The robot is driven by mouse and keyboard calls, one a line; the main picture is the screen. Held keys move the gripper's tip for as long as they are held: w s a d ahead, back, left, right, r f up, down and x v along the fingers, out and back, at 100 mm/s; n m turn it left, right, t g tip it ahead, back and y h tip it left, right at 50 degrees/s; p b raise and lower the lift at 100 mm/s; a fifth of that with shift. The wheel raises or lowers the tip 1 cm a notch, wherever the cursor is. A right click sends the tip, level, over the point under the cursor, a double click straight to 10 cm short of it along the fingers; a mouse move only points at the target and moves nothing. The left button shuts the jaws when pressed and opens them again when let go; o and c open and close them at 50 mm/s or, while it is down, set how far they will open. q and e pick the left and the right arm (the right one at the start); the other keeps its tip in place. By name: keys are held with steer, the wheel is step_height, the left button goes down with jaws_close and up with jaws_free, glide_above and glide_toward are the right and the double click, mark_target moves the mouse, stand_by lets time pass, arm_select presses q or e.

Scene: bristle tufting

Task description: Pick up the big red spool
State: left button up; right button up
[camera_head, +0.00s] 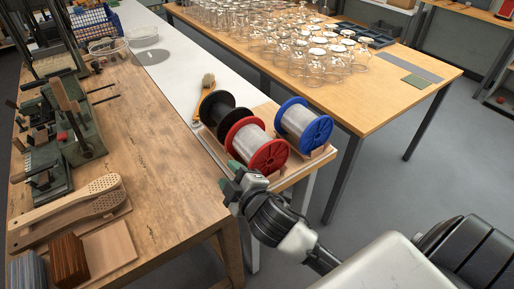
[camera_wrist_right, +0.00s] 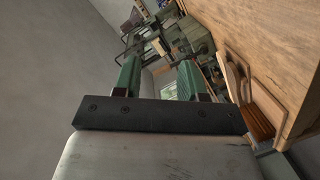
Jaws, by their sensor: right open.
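The big red spool (camera_head: 268,158), wound with pale silver wire, rests on its side on a wooden stand (camera_head: 318,158) at the end of the white bench. A black spool (camera_head: 218,109) is behind it to the left and a blue spool (camera_head: 318,132) to its right. My right gripper (camera_head: 229,174), with green fingers, is open just left of and in front of the red flange. Whether it touches the spool cannot be told. In the right wrist view the fingers (camera_wrist_right: 158,82) are apart with nothing held between them; the spool is not seen there. My left gripper is out of view.
A wooden workbench (camera_head: 170,190) on the left holds green metal tools and wooden brush blanks (camera_head: 85,205). A brush (camera_head: 207,84) lies behind the spools. A table (camera_head: 395,90) with many glass jars (camera_head: 318,60) stands at the back right.

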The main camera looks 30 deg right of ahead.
steer(key=w+a+r+n+y, duration=0.2)
steer(key=a+r+n+y, duration=0.7)
steer(key=r+n+y, duration=0.75)
steer(key=n+g+h, duration=1.6)
steer(key=n+h, duration=0.1)
steer(key=n, duration=1)
glide_above(270, 142)
step_height(270, 142, down, 11)
steer(key=shift+f+p, duration=0.2)
steer(key=shift+p, duration=0.15)
steer(key=shift+f+p, duration=0.85)
steer(key=shift+f, duration=2.05)
jaws_close()
